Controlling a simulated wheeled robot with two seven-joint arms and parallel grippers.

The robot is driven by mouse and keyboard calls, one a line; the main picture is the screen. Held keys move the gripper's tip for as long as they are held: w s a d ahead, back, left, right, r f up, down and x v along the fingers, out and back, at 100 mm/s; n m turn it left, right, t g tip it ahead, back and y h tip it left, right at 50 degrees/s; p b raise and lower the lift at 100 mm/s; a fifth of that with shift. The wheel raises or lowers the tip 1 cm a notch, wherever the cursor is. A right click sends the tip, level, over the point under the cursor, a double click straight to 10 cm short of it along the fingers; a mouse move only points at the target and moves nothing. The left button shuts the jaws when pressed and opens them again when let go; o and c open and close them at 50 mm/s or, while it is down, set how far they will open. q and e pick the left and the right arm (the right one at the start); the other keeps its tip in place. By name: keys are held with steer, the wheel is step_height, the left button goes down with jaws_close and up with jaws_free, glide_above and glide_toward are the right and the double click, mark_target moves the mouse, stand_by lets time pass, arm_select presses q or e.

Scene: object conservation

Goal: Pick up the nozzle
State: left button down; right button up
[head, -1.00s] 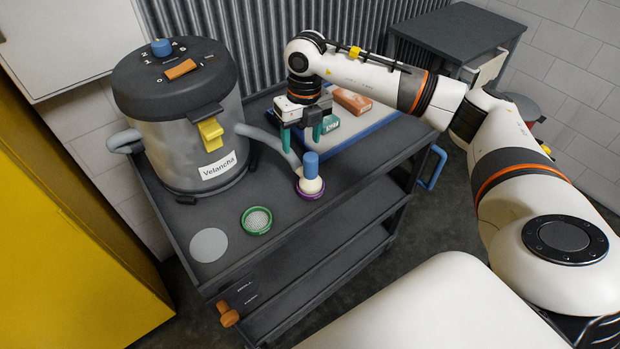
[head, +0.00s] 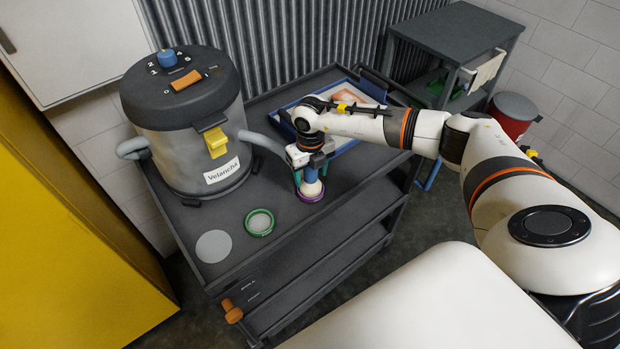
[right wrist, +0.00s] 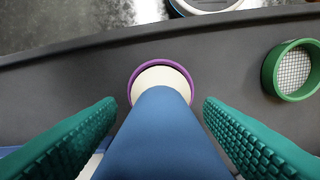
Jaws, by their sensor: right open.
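The nozzle (head: 311,188) stands on the cart top, with a blue upper part, a cream body and a purple rim at its base. In the right wrist view its blue part (right wrist: 160,140) rises between the fingers, with the cream and purple base (right wrist: 160,70) beyond. My right gripper (head: 310,172) is right over the nozzle, pointing down, with its green fingers around the blue part. In the right wrist view the fingers (right wrist: 158,130) are open, with gaps on both sides of the blue part. My left gripper is not in view.
A grey vacuum canister (head: 190,125) with a hose stands on the cart (head: 205,270) at left. A green-rimmed filter (head: 260,222) and a flat grey disc (head: 213,246) lie left of the nozzle. A blue-edged tray (head: 346,148) with boxes lies behind, partly hidden by my right arm.

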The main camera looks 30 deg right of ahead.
steer(key=shift+f, duration=0.15)
steer(key=c, duration=1.1)
steer(key=shift+w, duration=0.1)
steer(key=shift+c, duration=0.3)
